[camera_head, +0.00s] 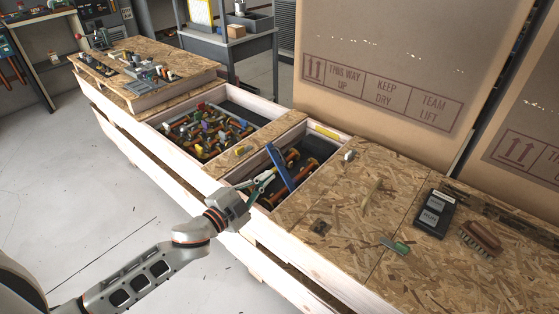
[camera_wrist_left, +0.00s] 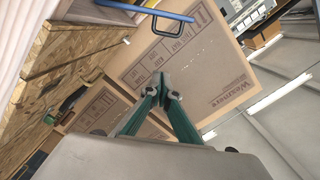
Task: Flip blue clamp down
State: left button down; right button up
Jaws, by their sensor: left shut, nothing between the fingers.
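The blue clamp (camera_head: 279,167) shows as a long blue bar standing at a slant over the right-hand bin of the wooden bench. My right gripper is out of view.
The right-hand bin (camera_head: 340,136) holds orange-and-dark tools. The left-hand bin (camera_head: 270,107) holds many coloured parts. A large cardboard box (camera_head: 400,50) stands behind. A brush (camera_head: 481,239) and a black device (camera_head: 434,212) lie on the right bench top.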

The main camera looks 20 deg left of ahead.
aim_at(281, 162)
pick_arm(q)
jog(key=w+f+b, duration=0.2)
jog(key=w, duration=0.9)
jog(key=shift+d+f+b, duration=0.15)
jog(key=shift+f+b, duration=0.1)
jog(key=shift+b, duration=0.15)
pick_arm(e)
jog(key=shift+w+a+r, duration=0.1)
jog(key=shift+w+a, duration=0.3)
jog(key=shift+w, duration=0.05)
pick_arm(q)
jog(key=shift+w, duration=0.1)
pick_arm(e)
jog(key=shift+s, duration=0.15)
pick_arm(q)
jog(key=w+a+f+n, duration=0.3)
jog(key=a+f+n, duration=0.3)
jog(key=a+n, duration=0.1)
jog(key=shift+a+f+n, duration=0.25)
jog(key=shift+a+n, duration=0.05)
jog(key=shift+a, duration=0.4)
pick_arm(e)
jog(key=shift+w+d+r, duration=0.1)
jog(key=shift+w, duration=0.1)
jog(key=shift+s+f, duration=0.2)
